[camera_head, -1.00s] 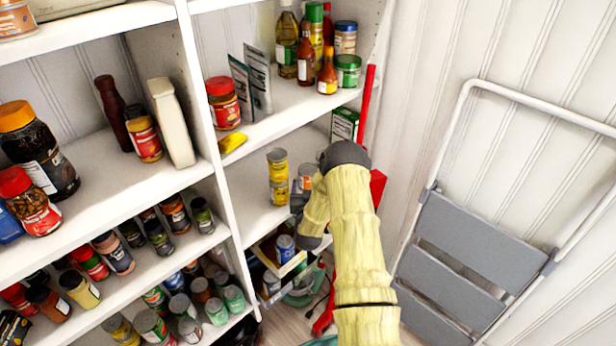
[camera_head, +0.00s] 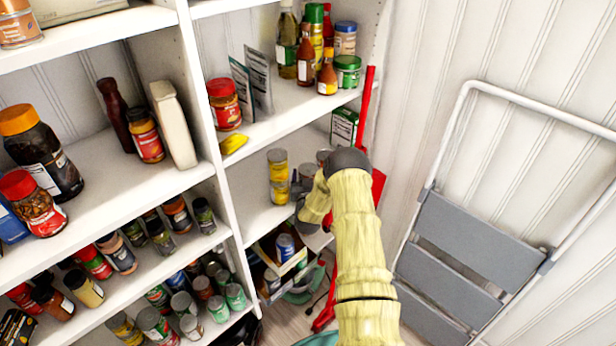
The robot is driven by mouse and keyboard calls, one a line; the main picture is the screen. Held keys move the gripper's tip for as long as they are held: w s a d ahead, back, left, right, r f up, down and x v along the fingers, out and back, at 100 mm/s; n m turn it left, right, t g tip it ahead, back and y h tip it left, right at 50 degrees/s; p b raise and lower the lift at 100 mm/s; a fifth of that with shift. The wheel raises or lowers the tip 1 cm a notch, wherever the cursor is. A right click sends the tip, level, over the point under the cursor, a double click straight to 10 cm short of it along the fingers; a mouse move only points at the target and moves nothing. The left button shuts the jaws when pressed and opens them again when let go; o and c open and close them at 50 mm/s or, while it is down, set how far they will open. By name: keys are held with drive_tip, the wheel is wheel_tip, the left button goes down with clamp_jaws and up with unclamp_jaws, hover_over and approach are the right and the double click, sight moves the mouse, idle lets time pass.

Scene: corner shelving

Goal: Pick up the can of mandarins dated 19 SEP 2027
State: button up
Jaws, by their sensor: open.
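Two yellow-labelled cans (camera_head: 279,178) appear stacked on the right-hand shelf, left of my arm. No label or date can be read at this size, so I cannot tell which can is the mandarins dated 19 SEP 2027. My gripper (camera_head: 299,195) is open, low beside these cans near the shelf's front. Its fingers are small and mostly hidden, and I cannot tell whether they touch a can.
A green-and-white box (camera_head: 344,126) stands behind on the same shelf. A grey folding step ladder (camera_head: 478,240) leans at the right. A box with a blue can (camera_head: 286,247) lies below.

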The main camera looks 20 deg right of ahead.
idle(0.4)
drive_tip(key=c, duration=0.9)
drive_tip(key=shift+r+b, duration=0.2)
drive_tip(key=shift+b, duration=0.15)
drive_tip(key=b+v, duration=0.3)
drive_tip(key=v, duration=1.5)
drive_tip(key=shift+r, duration=0.2)
drive_tip(key=shift+f, duration=0.1)
